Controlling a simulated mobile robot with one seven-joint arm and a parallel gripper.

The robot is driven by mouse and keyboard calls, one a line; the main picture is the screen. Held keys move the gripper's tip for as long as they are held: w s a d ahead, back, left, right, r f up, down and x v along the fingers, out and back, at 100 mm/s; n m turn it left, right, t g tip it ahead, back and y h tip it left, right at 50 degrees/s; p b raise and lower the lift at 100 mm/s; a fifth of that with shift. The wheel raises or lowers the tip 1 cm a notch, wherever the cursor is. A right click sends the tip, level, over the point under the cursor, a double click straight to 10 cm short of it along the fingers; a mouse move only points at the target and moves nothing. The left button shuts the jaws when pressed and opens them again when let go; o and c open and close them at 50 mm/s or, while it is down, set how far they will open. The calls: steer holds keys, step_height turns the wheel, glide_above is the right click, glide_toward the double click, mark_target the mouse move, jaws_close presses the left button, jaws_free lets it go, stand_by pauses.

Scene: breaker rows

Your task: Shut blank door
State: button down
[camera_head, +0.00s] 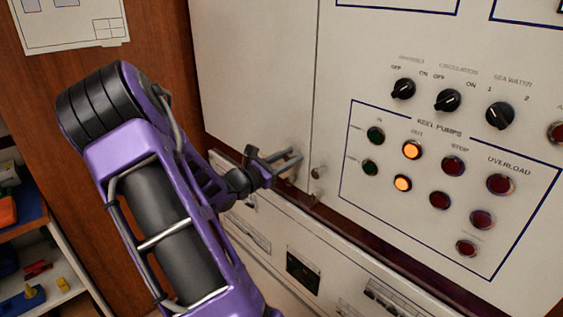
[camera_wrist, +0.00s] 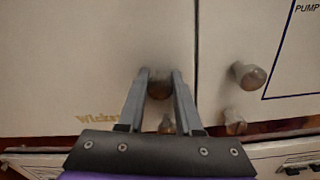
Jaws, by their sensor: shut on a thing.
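The blank door (camera_head: 250,70) is a plain cream panel left of the pump control panel. It also fills the left of the wrist view (camera_wrist: 70,60). A small round metal knob (camera_wrist: 158,85) sits near its lower right corner. My gripper (camera_head: 290,160) is shut on this knob, with one finger on each side in the wrist view (camera_wrist: 159,74). The fingers partly hide the knob in the head view. A thin dark seam separates the door from the panel; the two look nearly flush, but I cannot tell if the door is fully closed.
The control panel (camera_head: 400,130) to the right carries switches, lamps and its own knob (camera_wrist: 247,76) close to my fingers. A dark red ledge (camera_head: 345,222) and a lower breaker row (camera_head: 303,270) lie below. A shelf with coloured items (camera_head: 35,270) stands at left.

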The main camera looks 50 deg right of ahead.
steer(key=shift+d+r, duration=0.25)
steer(key=c, duration=0.6)
jaws_free()
steer(key=shift+s+f, duration=0.1)
steer(key=shift+s, duration=0.05)
steer(key=shift+s+f, duration=0.1)
steer(key=shift+s, duration=0.05)
steer(key=w+a, duration=0.1)
steer(key=a, duration=1.1)
steer(key=w+a, duration=0.1)
steer(key=a, duration=0.4)
steer(key=shift+w+a, duration=0.3)
steer(key=shift+a, duration=0.1)
